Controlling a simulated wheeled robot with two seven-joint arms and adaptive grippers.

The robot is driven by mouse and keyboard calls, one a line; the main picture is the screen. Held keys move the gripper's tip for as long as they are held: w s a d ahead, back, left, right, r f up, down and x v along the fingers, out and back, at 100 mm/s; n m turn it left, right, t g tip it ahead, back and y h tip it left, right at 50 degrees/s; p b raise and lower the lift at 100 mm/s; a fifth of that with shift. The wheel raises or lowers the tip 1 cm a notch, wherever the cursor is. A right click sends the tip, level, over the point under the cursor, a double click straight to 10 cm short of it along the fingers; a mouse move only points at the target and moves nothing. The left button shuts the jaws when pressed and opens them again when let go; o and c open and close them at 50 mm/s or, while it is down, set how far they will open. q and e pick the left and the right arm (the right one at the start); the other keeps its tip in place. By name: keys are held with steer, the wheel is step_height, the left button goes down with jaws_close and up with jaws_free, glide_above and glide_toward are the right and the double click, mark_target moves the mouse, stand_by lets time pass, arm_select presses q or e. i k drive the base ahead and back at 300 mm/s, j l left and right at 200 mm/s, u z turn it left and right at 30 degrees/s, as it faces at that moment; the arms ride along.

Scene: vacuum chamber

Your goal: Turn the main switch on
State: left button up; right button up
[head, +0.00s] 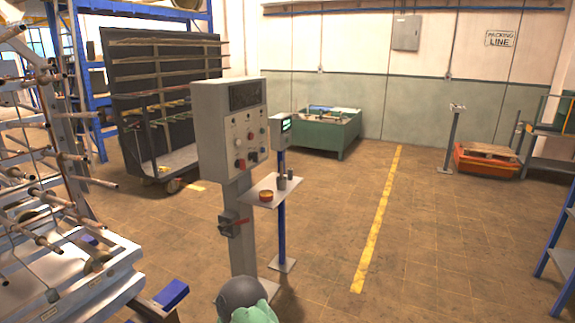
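A grey control cabinet (228,135) stands upright on a grey post (240,256) left of the picture's middle. Its front panel has a dark display, small buttons and several knobs, among them a red knob (240,163) low on the panel. A dark switch box with a red handle (228,220) is mounted on the post below the cabinet. No label is readable, so I cannot tell which of these is the main switch or how it is set.
A small tray (263,187) with a round orange item and dark cylinders stands beside the cabinet on a blue post. A rack with metal rods (70,270) fills the left side. Open tiled floor with a yellow line (380,220) lies to the right.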

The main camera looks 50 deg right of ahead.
mark_target(242, 163)
steer(key=z, duration=1.35)
steer(key=i+l, duration=0.1)
steer(key=i, duration=0.25)
